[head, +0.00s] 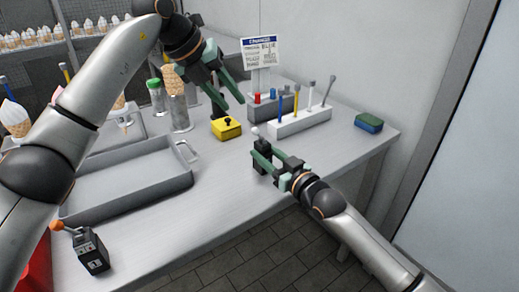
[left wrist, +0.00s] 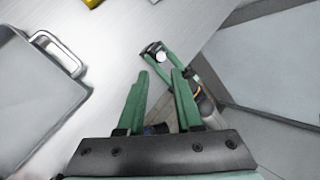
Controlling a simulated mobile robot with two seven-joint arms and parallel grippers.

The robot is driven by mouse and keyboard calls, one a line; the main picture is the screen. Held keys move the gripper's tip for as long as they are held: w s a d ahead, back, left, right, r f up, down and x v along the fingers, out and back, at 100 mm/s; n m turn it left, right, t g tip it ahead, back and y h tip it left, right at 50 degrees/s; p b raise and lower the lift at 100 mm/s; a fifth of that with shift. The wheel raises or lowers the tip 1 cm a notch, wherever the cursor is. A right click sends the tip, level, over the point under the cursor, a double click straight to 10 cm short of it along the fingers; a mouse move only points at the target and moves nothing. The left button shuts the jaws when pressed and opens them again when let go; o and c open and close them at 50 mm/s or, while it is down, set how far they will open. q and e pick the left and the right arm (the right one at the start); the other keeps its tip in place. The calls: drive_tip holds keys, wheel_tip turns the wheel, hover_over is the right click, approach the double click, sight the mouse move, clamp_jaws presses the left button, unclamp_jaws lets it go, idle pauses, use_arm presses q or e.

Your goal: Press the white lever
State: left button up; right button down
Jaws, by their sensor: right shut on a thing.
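The white lever (head: 255,131) has a round white knob on a small dark box near the table's front edge, right of centre in the head view. Its knob also shows in the left wrist view (left wrist: 160,58). My right gripper (head: 259,156) is shut on the dark box, with its green fingers on either side and partly hiding it. My left gripper (head: 233,103) is open and empty above the table, higher than the lever and behind it in the head view. In the left wrist view its two green fingers (left wrist: 161,76) are apart, with nothing between them.
A yellow box with a black knob (head: 226,128) stands behind the lever. A white holder (head: 300,122) with tools is right of it; a blue-green sponge (head: 369,123) lies farther right. A grey tray (head: 130,190) and an orange-knobbed lever box (head: 92,251) are at left.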

use_arm(q)
drive_tip(key=w+a+t, duration=0.1)
drive_tip(key=a+m+t, duration=0.1)
drive_tip(key=w+a+t, duration=0.1)
drive_tip(key=shift+w+a+f, duration=0.3)
drive_tip(key=shift+w+a, duration=0.05)
drive_tip(key=c, duration=0.5)
drive_tip(key=shift+a+f+m+t+h, duration=0.5)
drive_tip(key=shift+a+f+m+t, duration=0.4)
drive_tip(key=shift+m, duration=0.3)
drive_tip(key=s+a+f+m+h, duration=0.1)
drive_tip(key=s+f+m+h, duration=0.1)
drive_tip(key=s, duration=0.3)
drive_tip(key=s+f+m+t+h, duration=0.1)
drive_tip(key=s+f+m+h, duration=0.1)
drive_tip(key=s+f, duration=0.3)
drive_tip(key=shift+s+a+m+h, duration=0.35)
drive_tip(key=shift+s+m, duration=0.25)
drive_tip(key=shift+s, duration=0.1)
